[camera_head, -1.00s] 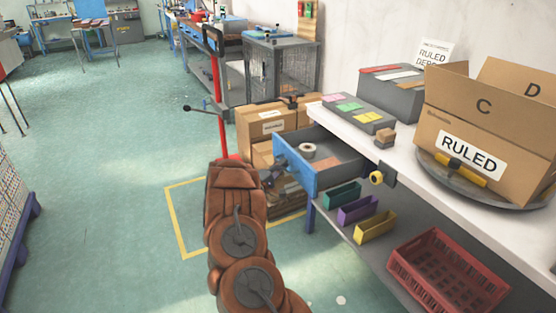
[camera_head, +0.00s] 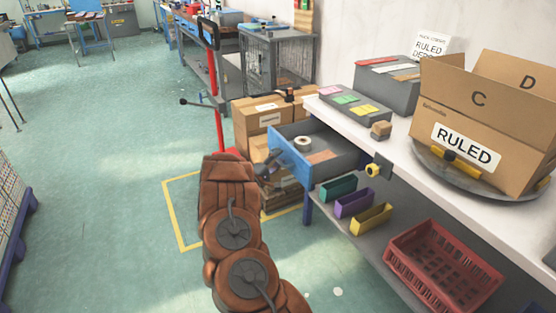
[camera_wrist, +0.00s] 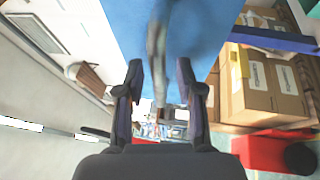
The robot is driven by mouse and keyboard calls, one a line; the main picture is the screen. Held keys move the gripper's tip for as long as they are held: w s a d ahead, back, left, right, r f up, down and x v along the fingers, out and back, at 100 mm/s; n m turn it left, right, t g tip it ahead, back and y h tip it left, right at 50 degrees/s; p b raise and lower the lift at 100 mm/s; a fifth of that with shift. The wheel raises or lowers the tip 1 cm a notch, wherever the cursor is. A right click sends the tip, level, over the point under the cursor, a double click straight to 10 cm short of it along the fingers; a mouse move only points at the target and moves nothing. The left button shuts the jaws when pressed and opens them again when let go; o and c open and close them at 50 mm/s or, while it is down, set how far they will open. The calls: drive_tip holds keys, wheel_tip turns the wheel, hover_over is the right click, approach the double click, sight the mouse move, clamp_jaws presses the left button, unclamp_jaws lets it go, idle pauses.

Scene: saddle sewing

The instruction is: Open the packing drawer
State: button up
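The packing drawer, with its blue front (camera_head: 289,158), stands pulled out from the white-topped bench in the head view. A roll of tape (camera_head: 303,142) and a flat brown piece lie inside it. The blue front also fills the upper middle of the wrist view (camera_wrist: 205,30). A grey bar handle (camera_wrist: 156,50) runs down from it between my fingers. My gripper (camera_wrist: 159,75) is open, its two dark fingers on either side of the handle, with gaps showing. In the head view my gripper (camera_head: 268,171) is by the drawer front, small and partly hidden by my arm.
Cardboard boxes (camera_head: 262,118) stand behind the drawer, beside a red post (camera_head: 218,100). Small coloured bins (camera_head: 354,203) and a red crate (camera_head: 440,262) are on the lower shelf. A large box marked RULED (camera_head: 480,120) is on the bench.

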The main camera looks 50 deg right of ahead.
drive_tip(key=shift+a, duration=0.1)
drive_tip(key=a+f, duration=0.2)
drive_tip(key=a, duration=0.9)
drive_tip(key=shift+w+a, duration=0.15)
drive_tip(key=shift+a, duration=0.2)
